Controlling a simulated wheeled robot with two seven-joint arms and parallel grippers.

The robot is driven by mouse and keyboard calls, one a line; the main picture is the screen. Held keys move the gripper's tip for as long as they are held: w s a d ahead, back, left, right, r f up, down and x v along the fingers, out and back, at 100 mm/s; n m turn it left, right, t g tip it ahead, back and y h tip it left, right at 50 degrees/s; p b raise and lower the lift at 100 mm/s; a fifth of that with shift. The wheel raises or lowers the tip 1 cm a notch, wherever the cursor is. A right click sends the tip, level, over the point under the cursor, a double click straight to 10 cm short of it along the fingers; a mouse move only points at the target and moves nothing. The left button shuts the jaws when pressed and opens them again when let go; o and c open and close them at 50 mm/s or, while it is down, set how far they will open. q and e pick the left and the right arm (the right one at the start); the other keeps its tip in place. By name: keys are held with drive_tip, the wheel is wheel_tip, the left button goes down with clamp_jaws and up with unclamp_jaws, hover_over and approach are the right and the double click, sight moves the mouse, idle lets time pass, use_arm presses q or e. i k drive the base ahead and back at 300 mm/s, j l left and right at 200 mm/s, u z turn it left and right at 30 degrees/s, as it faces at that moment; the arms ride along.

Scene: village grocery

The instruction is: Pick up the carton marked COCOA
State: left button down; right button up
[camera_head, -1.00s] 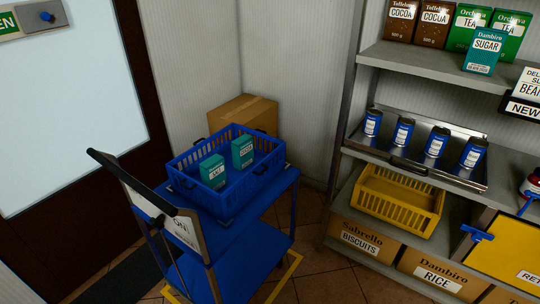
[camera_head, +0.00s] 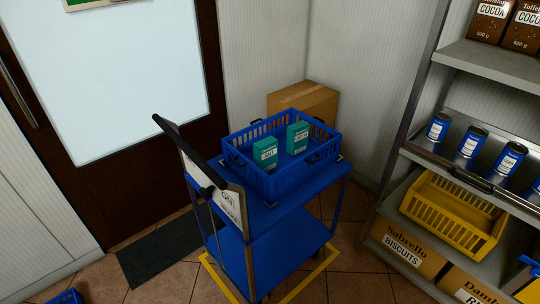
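Two brown cartons marked COCOA stand on the upper shelf at the top right, a left one (camera_head: 489,18) and a right one (camera_head: 525,24) partly cut by the picture edge. Two teal cartons stand upright in a blue crate (camera_head: 283,183) on a blue trolley. The front-left one (camera_head: 265,153) reads SALT. The label of the back-right one (camera_head: 297,137) is too small to read surely; it may say COCOA. Neither of my grippers is in view.
The trolley (camera_head: 282,245) has a black push handle on its left. Blue tins (camera_head: 470,143) stand on a metal tray on the middle shelf, above a yellow crate (camera_head: 452,216). A cardboard box (camera_head: 303,100) sits in the corner. A dark mat (camera_head: 160,248) lies before the door (camera_head: 105,80).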

sight(298, 133)
drive_tip(key=i+j+z, duration=0.3)
drive_tip(key=j, duration=0.3)
drive_tip(key=i+j+z, duration=0.3)
drive_tip(key=j, duration=0.4)
drive_tip(key=i+j+z, duration=0.15)
drive_tip(key=j, duration=0.2)
drive_tip(key=i, duration=0.05)
